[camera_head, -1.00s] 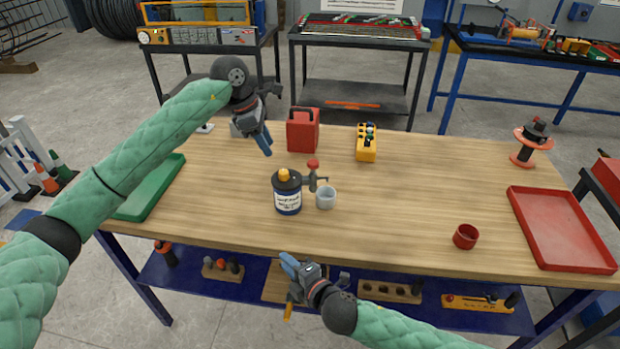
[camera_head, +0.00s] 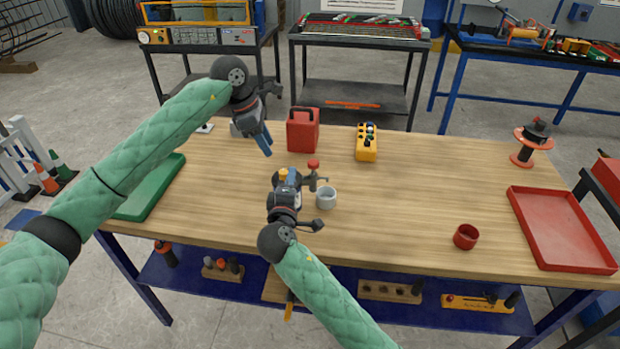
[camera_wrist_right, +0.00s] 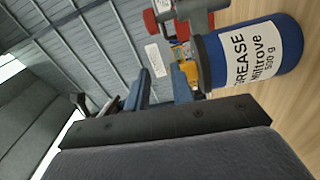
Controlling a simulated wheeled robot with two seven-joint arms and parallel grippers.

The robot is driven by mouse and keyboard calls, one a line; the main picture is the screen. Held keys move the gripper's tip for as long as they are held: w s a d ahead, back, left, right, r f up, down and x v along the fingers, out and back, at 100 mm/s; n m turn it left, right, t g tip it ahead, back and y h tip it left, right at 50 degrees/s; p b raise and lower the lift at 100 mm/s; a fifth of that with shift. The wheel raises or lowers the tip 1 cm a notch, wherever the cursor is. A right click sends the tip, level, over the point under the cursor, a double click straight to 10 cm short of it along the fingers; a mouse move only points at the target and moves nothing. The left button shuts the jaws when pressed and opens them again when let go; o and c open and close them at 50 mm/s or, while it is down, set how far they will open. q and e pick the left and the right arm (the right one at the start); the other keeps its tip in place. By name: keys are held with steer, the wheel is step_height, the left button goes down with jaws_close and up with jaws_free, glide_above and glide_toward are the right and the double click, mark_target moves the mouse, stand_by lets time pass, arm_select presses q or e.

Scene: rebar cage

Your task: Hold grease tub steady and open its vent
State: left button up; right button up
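The grease tub (camera_wrist_right: 284,50) is a blue can with a dark lid and a white "GREASE Miltrove 500 g" label. It stands on the table, largely hidden behind my right gripper in the head view. A yellow cap (camera_head: 283,173) sits on its lid, and it also shows in the right wrist view (camera_wrist_right: 189,69). A red-topped tap (camera_head: 313,165) sticks out to the tub's right. My right gripper (camera_wrist_right: 160,80) is open, its blue fingers close to the cap with nothing visible between them. My left gripper (camera_head: 265,144) is higher, beyond the tub; its finger gap is unclear.
A light grey cup (camera_head: 326,198) stands just right of the tub. A red canister (camera_head: 302,131) and a yellow box (camera_head: 366,146) stand farther back. A green tray (camera_head: 150,190) is at the left, a red tray (camera_head: 560,230) at the right. The table's middle right is clear.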

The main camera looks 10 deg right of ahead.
mark_target(317, 167)
steer(key=d+g+h, duration=0.1)
steer(key=d+m+h, duration=0.1)
steer(key=d+h, duration=0.1)
steer(key=d+m+g+h, duration=0.1)
steer(key=d, duration=0.1)
steer(key=shift+w+f+g+h, duration=0.1)
steer(key=shift+w+g+h, duration=0.2)
steer(key=shift+w+h, duration=0.1)
steer(key=shift+x, duration=3.8)
